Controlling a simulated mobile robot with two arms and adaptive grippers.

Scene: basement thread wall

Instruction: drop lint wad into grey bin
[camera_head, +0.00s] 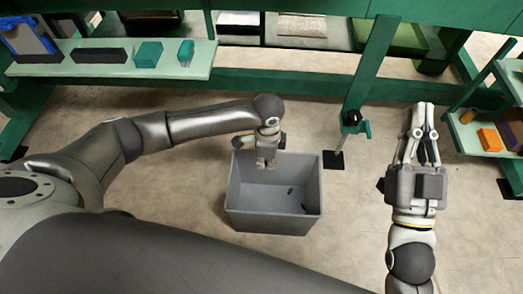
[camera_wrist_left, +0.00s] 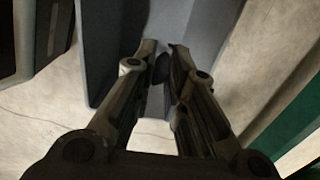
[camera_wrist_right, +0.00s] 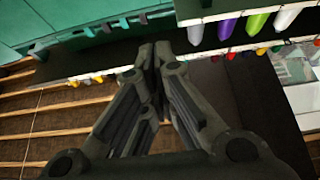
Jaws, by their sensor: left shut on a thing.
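The grey bin (camera_head: 247,207) stands open on the floor in the middle of the head view. My left gripper (camera_head: 266,165) points down over the back left part of its opening. In the left wrist view my left gripper (camera_wrist_left: 162,58) is shut on a small dark lump, the lint wad (camera_wrist_left: 162,74), with the bin wall (camera_wrist_left: 100,50) behind it. The wad cannot be made out in the head view. My right gripper (camera_head: 425,108) is away to the right of the bin, its fingertips together and empty; it also shows in the right wrist view (camera_wrist_right: 154,48).
Small dark marks or bits (camera_head: 291,191) show inside the bin. A green post (camera_head: 368,70) with a black knob stands right behind it. A pale green shelf (camera_head: 150,68) with boxes is at the back left. Another shelf (camera_head: 468,135) holds an orange box (camera_head: 490,139).

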